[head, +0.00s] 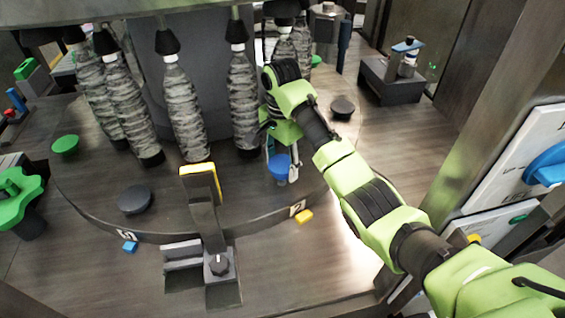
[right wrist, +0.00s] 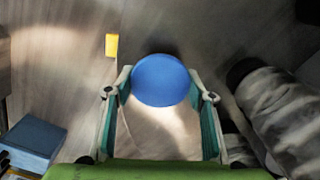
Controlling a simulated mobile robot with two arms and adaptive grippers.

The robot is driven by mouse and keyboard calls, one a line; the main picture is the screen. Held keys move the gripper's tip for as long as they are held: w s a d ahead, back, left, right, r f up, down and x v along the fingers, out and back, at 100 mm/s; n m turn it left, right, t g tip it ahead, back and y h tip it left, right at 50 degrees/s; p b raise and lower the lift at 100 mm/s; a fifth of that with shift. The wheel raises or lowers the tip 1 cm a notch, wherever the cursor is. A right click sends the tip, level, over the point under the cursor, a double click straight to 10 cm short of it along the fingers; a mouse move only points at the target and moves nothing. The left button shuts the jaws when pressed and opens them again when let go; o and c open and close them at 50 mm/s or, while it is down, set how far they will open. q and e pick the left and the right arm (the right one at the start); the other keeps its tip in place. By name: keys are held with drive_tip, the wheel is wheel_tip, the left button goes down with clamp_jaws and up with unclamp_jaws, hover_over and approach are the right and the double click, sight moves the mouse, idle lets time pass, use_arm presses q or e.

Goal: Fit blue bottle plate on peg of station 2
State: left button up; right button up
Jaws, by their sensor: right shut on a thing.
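The blue bottle plate (head: 280,166) is a small round disc low over the right part of the dark round turntable (head: 235,204). My right gripper (head: 281,155) is shut on it. In the right wrist view the blue plate (right wrist: 160,79) sits between the fingertips of the right gripper (right wrist: 163,92), face toward the camera. The peg under it is hidden, and I cannot tell whether the plate touches anything below. A small white number tag (head: 297,207) is on the turntable rim near it; its digit is hard to read. My left gripper is not in view.
Several grey marbled bottles (head: 185,110) hang above the turntable, close left of my right gripper. A green plate (head: 65,144) and dark plates (head: 135,199) (head: 343,106) sit around it. A yellow-topped upright bracket (head: 203,190) stands at the front. A yellow block (head: 304,216) lies by the rim.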

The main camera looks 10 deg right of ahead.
drive_tip(key=shift+f, duration=0.2)
drive_tip(key=shift+f, duration=1.75)
drive_tip(key=o, duration=1.2)
